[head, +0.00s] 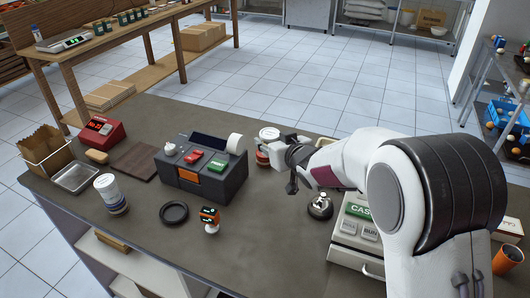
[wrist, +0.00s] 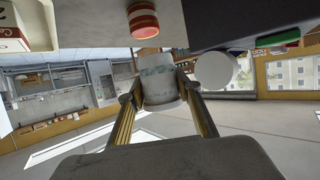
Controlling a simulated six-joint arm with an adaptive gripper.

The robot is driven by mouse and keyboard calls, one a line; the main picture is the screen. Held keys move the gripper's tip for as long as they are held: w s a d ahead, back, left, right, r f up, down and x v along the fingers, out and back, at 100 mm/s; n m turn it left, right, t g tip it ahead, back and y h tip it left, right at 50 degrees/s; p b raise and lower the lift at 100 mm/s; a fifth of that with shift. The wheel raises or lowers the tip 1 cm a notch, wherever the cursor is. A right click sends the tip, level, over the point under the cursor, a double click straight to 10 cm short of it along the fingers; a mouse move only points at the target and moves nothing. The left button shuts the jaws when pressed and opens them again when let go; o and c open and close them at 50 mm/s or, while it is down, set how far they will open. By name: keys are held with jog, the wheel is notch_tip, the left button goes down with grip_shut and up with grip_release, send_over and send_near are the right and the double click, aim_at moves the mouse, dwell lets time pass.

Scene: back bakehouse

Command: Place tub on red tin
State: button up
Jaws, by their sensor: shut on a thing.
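My gripper (head: 272,147) is shut on a white tub (head: 269,133). In the wrist view the tub (wrist: 160,82) sits between the two fingers (wrist: 158,90), with faint markings on its side. The red tin (head: 262,158), banded red and white, stands on the counter under the tub in the head view, partly hidden by my gripper. In the wrist view, which looks upside down, the red tin (wrist: 142,20) shows apart from the tub, with a small gap between them. How well the tub lines up over the tin is hard to tell.
A dark printer-like machine (head: 202,172) with a white paper roll (head: 234,143) stands just left of my gripper. A black dish (head: 174,213), an orange gadget (head: 210,217) and a white-blue canister (head: 111,195) stand nearer.

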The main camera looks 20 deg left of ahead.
aim_at(265, 131)
jog(key=w+a+r, duration=0.4)
jog(key=w, duration=0.2)
jog(key=shift+a+r, duration=0.15)
jog(key=shift+r, duration=0.25)
dwell(0.8)
jog(key=shift+f, duration=0.2)
jog(key=shift+f, duration=3)
jog(key=shift+f, duration=0.1)
jog(key=shift+f, duration=1.75)
jog(key=shift+f, duration=0.1)
